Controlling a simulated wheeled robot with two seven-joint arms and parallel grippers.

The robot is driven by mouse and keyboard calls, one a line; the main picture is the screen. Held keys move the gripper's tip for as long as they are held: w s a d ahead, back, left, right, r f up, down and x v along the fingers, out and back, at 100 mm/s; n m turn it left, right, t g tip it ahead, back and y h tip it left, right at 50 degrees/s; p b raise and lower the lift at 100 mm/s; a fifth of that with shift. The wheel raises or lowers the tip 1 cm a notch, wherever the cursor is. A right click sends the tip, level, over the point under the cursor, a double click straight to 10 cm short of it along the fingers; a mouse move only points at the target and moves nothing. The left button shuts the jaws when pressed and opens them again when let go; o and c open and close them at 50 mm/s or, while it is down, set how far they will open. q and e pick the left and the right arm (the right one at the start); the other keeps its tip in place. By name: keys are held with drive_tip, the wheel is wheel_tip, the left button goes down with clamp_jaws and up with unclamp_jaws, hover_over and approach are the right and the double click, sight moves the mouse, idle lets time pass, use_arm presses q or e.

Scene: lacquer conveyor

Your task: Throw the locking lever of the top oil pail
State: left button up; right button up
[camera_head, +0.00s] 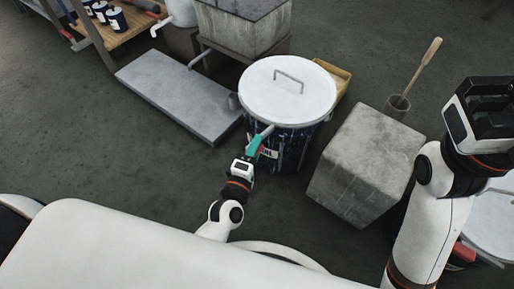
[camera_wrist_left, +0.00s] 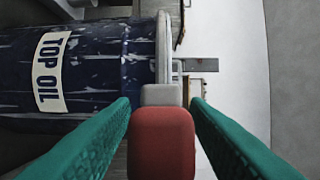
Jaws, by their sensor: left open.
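The top oil pail (camera_head: 288,92) stands on the floor ahead of my left arm, with a white lid, a wire handle and a scuffed dark blue body. Its TOP OIL label (camera_wrist_left: 52,72) reads sideways in the left wrist view. The locking lever (camera_wrist_left: 163,140), a red grip with a grey end, lies at the rim. My left gripper (camera_head: 255,148) is open, its teal fingers (camera_wrist_left: 160,140) on either side of the red grip; I cannot tell whether they touch it. My right gripper (camera_head: 487,112) is raised at the right, away from the pail; its fingertips are unclear.
A concrete block (camera_head: 366,160) stands right of the pail, with a brush in a pot (camera_head: 398,103) behind it. A low grey platform (camera_head: 180,95) lies to the left. A grey tank (camera_head: 240,28) stands behind. Another white lid (camera_head: 493,220) shows at the lower right.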

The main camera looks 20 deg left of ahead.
use_arm(q)
drive_tip(key=shift+w, duration=0.5)
drive_tip(key=shift+c, duration=0.2)
clamp_jaws()
drive_tip(key=shift+s, duration=0.1)
